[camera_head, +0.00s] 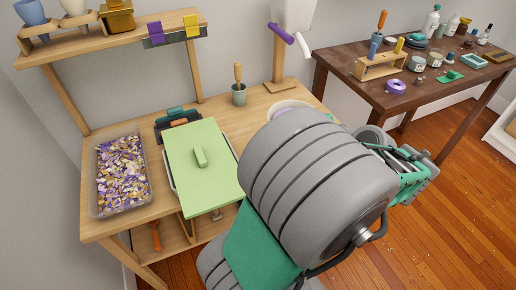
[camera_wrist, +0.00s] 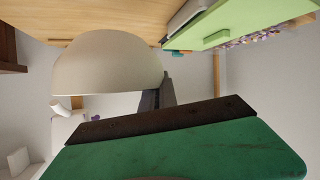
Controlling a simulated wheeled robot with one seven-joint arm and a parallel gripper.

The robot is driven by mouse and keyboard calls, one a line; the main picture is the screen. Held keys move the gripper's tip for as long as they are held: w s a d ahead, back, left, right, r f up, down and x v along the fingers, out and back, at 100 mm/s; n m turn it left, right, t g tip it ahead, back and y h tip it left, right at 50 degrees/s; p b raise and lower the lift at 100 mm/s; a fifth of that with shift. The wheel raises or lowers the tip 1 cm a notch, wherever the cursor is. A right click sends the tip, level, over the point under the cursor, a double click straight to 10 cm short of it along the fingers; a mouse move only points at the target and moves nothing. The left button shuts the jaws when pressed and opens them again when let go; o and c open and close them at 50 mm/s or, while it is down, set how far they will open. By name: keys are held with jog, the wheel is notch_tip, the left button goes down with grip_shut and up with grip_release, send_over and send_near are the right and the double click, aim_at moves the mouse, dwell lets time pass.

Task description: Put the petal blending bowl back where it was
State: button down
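The petal blending bowl (camera_head: 284,104) is pale with something purple inside. In the head view only part of its rim shows, behind my grey arm. In the wrist view, which is upside down, the bowl (camera_wrist: 105,68) is a large cream dome close to the camera, so it is upright. The dark fingers of my gripper (camera_wrist: 157,94) meet the bowl's edge at its rim and appear shut on it. Part of the grip is hidden, and my fingertips are hidden behind the arm in the head view. I cannot tell if the bowl's base touches the table.
On the wooden bench are a green board (camera_head: 190,175), a tray of petal flakes (camera_head: 122,172), a grey pot (camera_head: 239,94) and a stand (camera_head: 279,62). A shelf (camera_head: 110,38) rises behind. A dark table (camera_head: 345,62) with bottles and jars stands right.

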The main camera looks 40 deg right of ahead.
jog(key=w+f, duration=0.2)
jog(key=w, duration=0.1)
jog(key=w+f, duration=0.3)
jog(key=w, duration=0.1)
jog(key=w+f+b, duration=0.1)
jog(key=w+f, duration=0.2)
jog(key=shift+w+f, duration=0.1)
jog(key=shift+w, duration=0.05)
notch_tip(320, 180, down, 3)
jog(key=shift+w+d+f, duration=0.1)
jog(key=shift+d+f, duration=0.05)
jog(key=c, duration=1.6)
grip_release()
jog(key=a+v, duration=0.1)
jog(key=v, duration=1.1)
jog(key=shift+d+p, duration=0.3)
jog(key=shift+d, duration=0.15)
